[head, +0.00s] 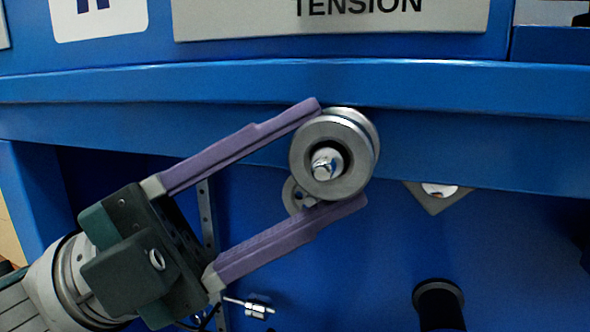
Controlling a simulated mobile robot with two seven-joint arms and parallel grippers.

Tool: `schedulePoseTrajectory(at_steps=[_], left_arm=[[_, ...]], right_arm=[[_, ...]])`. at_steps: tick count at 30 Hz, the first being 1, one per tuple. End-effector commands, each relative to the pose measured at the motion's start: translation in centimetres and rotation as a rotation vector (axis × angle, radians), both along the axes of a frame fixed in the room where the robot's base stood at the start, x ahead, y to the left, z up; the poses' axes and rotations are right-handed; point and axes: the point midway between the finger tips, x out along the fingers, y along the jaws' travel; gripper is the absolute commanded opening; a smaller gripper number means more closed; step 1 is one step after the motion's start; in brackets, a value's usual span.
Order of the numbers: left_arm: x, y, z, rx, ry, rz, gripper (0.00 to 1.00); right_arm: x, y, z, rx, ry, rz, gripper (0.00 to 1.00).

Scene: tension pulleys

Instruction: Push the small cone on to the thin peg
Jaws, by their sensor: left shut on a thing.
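My left gripper (341,152) comes in from the lower left with its two long purple fingers. It is shut on a round grey metal piece with a stepped rim, which I take for the small cone (361,170). One fingertip is at its upper edge and the other at its lower edge. A shiny silver rod end, seemingly the thin peg (325,164), shows in the cone's centre hole, so the cone appears to be around it. How far on the cone sits is hidden. My right gripper is not in view.
A blue machine frame (450,90) with a "TENSION" plate (350,22) runs above. A small grey plate with a hole (299,193) is partly behind the lower finger. A diamond-shaped plate (438,204) and a dark thick post (438,305) are at right. A small metal fitting (257,310) is below.

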Motion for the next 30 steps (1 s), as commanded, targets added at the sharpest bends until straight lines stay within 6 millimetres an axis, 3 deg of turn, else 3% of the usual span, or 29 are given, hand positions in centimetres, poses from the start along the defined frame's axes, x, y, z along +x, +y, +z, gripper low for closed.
schedulePoseTrajectory(at_steps=[13, 14, 22, 28, 30], left_arm=[[0.29, -0.03, -0.05, 0.001, 0.004, 0.005, 0.0], [0.29, -0.02, -0.05, 0.001, 0.004, 0.005, 0.59], [0.23, -0.03, -0.04, 0.001, 0.002, 0.003, 0.9], [0.2, -0.05, -0.03, 0.0, 0.001, 0.003, 0.92], [0.19, -0.05, -0.06, 0.001, 0.002, 0.002, 1.0]], right_arm=[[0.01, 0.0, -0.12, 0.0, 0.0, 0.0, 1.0], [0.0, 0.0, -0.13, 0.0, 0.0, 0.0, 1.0], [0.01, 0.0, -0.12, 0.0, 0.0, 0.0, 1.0], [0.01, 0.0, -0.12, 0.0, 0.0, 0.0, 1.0], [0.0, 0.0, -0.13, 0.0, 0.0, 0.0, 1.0]])
